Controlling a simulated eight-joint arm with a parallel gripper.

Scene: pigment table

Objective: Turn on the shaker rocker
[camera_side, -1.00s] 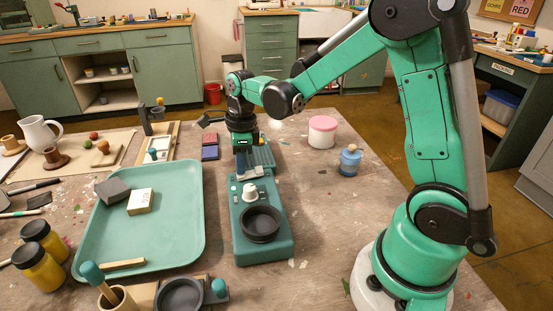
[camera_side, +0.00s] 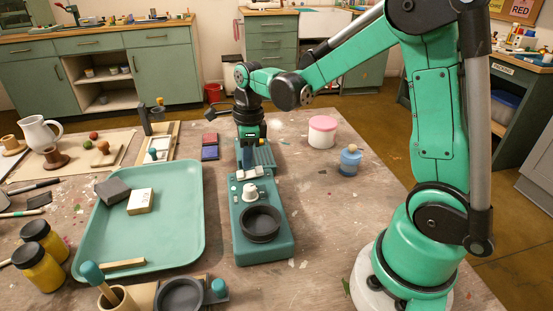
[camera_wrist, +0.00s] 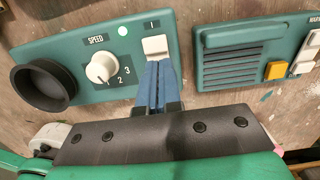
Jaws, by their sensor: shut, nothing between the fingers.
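The teal shaker (camera_side: 264,244) stands on the table in the side view, with a black ring-shaped cup holder and a white speed knob (camera_side: 250,192). In the wrist view the shaker body (camera_wrist: 75,50) shows its white rocker (camera_wrist: 155,46) under an "I" label, with a pale green lamp (camera_wrist: 124,32) beside it. My gripper (camera_wrist: 158,66) is shut and empty. Its blue fingertips are at the rocker's lower edge in the picture; I cannot tell whether they touch it. In the side view my gripper (camera_side: 247,170) points down over the shaker's far end.
A second teal unit (camera_wrist: 235,78) with a grille, an orange button and white switches stands close behind the shaker. A blue jar (camera_side: 350,165) and a pink-lidded tub (camera_side: 322,138) stand to the right.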

